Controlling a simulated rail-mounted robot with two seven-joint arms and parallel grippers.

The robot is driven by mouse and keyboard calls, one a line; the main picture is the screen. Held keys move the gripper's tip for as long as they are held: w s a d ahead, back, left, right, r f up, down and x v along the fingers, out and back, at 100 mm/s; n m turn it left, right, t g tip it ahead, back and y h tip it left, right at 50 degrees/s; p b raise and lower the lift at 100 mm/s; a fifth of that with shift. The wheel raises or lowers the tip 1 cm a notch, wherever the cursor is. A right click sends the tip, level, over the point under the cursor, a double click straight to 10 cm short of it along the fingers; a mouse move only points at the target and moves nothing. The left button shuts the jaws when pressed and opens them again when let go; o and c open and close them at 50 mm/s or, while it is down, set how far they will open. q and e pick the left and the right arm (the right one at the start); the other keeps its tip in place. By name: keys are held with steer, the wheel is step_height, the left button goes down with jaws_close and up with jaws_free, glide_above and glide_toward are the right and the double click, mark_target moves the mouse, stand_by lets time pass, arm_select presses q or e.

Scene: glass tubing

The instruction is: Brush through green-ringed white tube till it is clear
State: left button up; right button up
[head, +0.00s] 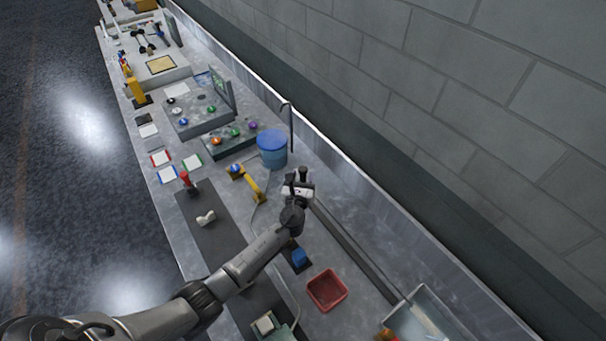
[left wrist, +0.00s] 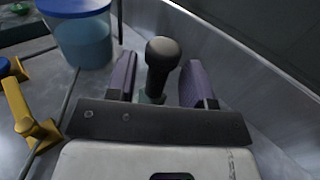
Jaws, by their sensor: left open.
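My left gripper (head: 299,181) is over the right-hand side of the bench, beside the blue-lidded tub. In the left wrist view its two purple-grey fingers (left wrist: 158,78) stand apart. An upright black round-topped handle (left wrist: 162,55) is between them, with gaps visible on both sides. I cannot pick out the green-ringed white tube. My right gripper is not in view.
The blue-lidded tub (head: 272,148) stands close behind the gripper; it also shows in the left wrist view (left wrist: 82,35). A yellow bracket (head: 255,187) is to the left. A red basket (head: 327,290) and a clear-sided bin (head: 425,314) are nearer. A wall edge runs along the right.

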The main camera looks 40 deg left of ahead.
arm_select(q)
steer(key=shift+x, duration=0.85)
jaws_close()
